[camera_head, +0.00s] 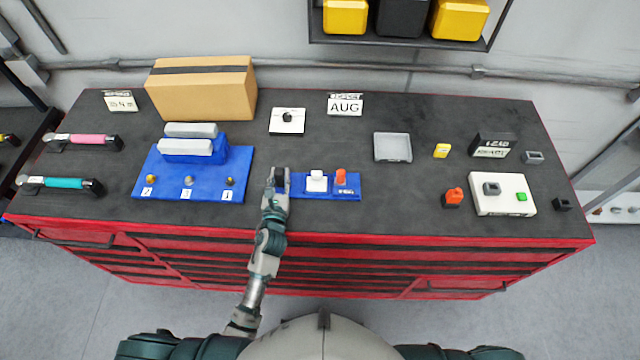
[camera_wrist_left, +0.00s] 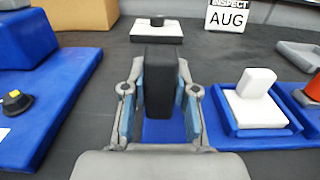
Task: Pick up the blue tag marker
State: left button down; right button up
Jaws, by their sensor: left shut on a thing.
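My left gripper (camera_head: 278,178) is at the left end of the blue tray (camera_head: 352,192) on the bench. In the left wrist view my left gripper (camera_wrist_left: 160,100) is shut on a dark, nearly black upright marker (camera_wrist_left: 160,75), with its fingers on either side. Blue shows below the marker; I cannot tell whether it is the marker's base or the tray. A white marker (camera_head: 317,181) and an orange-red marker (camera_head: 341,176) sit in the tray to the right. My right gripper is not in view.
A blue stand (camera_head: 205,188) with grey blocks and small knobs is close on the left. A cardboard box (camera_head: 203,90), a white plate with a black knob (camera_head: 287,121) and an AUG sign (camera_head: 345,104) stand behind. A grey tray (camera_head: 392,147) is at right; bench between is clear.

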pick_arm(q)
notch_tip(320, 180, up, 8)
jog(key=shift+w+r, duration=0.1)
jog(key=shift+r, duration=0.15)
jog(key=shift+f, duration=4.3)
jog(key=shift+r, duration=0.3)
